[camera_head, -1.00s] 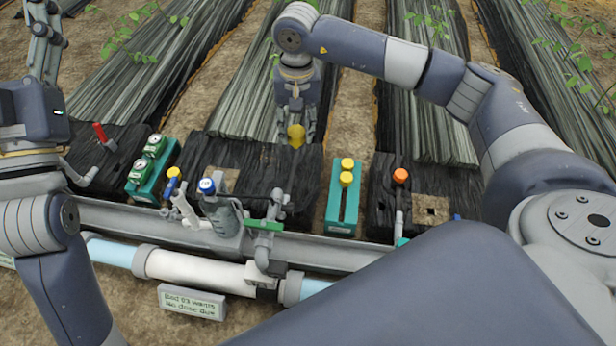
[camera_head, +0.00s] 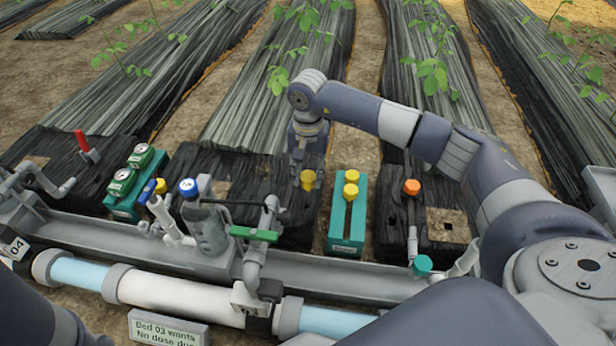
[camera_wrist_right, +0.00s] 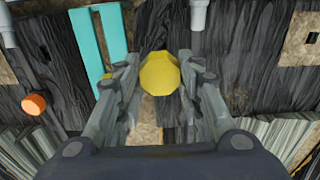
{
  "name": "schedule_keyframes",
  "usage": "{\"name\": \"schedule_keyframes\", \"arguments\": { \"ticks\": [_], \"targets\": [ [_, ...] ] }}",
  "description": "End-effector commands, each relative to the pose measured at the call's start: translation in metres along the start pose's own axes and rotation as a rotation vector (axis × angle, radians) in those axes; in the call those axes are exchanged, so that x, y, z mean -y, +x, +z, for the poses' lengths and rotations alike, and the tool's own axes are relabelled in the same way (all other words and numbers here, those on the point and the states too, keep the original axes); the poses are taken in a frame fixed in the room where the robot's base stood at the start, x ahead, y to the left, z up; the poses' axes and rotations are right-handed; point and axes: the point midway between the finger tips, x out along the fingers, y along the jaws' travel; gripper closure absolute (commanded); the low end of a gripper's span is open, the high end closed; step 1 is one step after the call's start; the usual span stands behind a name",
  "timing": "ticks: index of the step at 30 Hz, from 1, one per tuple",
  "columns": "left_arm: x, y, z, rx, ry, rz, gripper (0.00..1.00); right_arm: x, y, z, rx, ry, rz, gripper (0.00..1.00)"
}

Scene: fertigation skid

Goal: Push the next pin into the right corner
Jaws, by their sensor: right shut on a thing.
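My right gripper (camera_head: 306,172) is shut on a yellow-headed pin (camera_head: 308,180) over the middle black film panel, left of the teal rack. In the right wrist view, the pin's yellow head (camera_wrist_right: 160,73) sits between the fingertips of the gripper (camera_wrist_right: 160,85). The pin's lower part is hidden, so I cannot tell whether it touches the film. Two more yellow-headed pins (camera_head: 351,183) stand in the teal rack (camera_head: 346,230). A black film panel with a square sandy opening (camera_head: 450,225) lies to the right. My left gripper is out of view.
An orange-capped riser (camera_head: 412,187) stands right of the rack. A grey channel (camera_head: 380,282) and a white-and-blue pipe run along the front.

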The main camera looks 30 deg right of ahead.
Motion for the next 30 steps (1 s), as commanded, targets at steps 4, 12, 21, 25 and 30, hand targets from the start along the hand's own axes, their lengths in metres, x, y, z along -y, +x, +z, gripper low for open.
{"name": "schedule_keyframes", "arguments": {
  "ticks": [4, 12, 21, 25, 30],
  "targets": [
    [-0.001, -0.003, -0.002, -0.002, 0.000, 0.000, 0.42, 0.000, 0.005, 0.000, 0.000, 0.001, 0.000, 0.88],
    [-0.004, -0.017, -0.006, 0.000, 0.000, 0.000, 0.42, 0.000, 0.023, 0.000, 0.000, 0.000, 0.000, 0.88],
    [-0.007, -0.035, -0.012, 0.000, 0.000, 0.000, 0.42, 0.001, 0.047, 0.000, 0.001, 0.000, -0.001, 0.88],
    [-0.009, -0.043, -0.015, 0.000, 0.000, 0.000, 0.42, 0.000, 0.057, 0.000, 0.001, 0.000, 0.000, 0.88],
    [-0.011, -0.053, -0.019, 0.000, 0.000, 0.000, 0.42, 0.000, 0.071, 0.000, 0.000, 0.000, 0.000, 0.88]
  ]
}}
